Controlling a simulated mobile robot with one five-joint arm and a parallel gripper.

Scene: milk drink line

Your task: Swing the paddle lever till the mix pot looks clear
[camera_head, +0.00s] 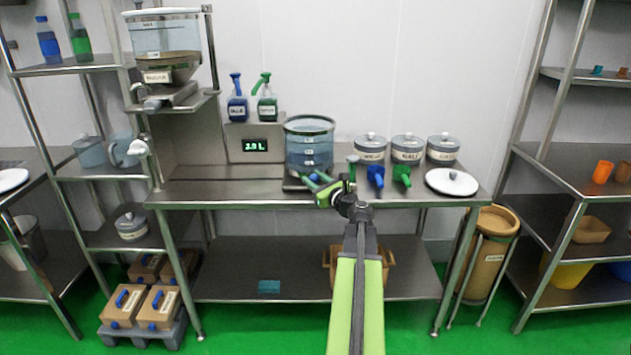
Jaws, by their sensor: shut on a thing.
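The mix pot (309,150) is a clear bluish vessel with a dark rim and pale marks on its wall. It stands upright near the middle of the steel table. What I see of its inside looks bluish and see-through, but fine detail is too small to tell. My gripper (322,186) is at the front foot of the pot, shut on what seems to be the paddle lever. The lever is mostly hidden by the jaws.
A display box (249,144) with two spray bottles on it stands left of the pot. Labelled lidded pots (407,148) and blue and green scoops (402,176) stand to the right. A white lid (452,182) lies at the table's right end. The table's left part is clear.

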